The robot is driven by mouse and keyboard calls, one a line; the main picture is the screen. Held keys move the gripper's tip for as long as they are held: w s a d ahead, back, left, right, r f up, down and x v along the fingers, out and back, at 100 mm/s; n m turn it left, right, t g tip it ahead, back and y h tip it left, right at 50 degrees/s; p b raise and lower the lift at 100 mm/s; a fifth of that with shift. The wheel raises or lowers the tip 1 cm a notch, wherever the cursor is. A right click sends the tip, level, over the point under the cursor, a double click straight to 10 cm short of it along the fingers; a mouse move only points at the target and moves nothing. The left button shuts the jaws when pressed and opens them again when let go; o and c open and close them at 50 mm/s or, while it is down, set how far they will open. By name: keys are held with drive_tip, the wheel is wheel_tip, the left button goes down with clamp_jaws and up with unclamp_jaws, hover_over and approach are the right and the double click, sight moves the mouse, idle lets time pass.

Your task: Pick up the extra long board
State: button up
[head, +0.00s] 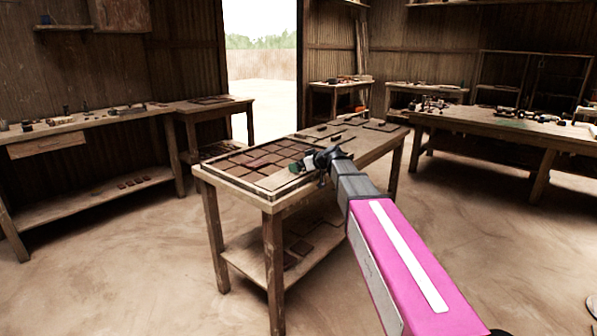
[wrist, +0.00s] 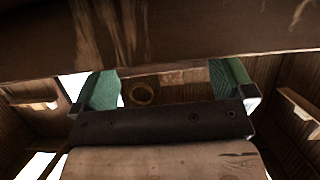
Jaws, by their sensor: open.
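My gripper (head: 303,166) is over the middle work table (head: 340,154), near the right end of its tile-filled frame. In the wrist view my gripper (wrist: 167,86) shows two green fingers spread apart, with nothing seen held between them. A long dark wooden piece (wrist: 200,44) crosses the top of the wrist view, beyond the fingers. I cannot tell whether it is the extra long board, and no board stands out clearly as that one in the head view. My arm hides part of the table's right side.
Brown tiles (head: 262,161) lie in rows in the frame. The table has a lower shelf (head: 252,250) with a few tiles. Workbenches stand at left (head: 88,122) and right (head: 500,125). An open doorway (head: 262,70) is behind. The floor between the tables is clear.

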drive_tip(key=shift+a, duration=0.1)
drive_tip(key=c, duration=0.8)
drive_tip(key=shift+c, duration=0.2)
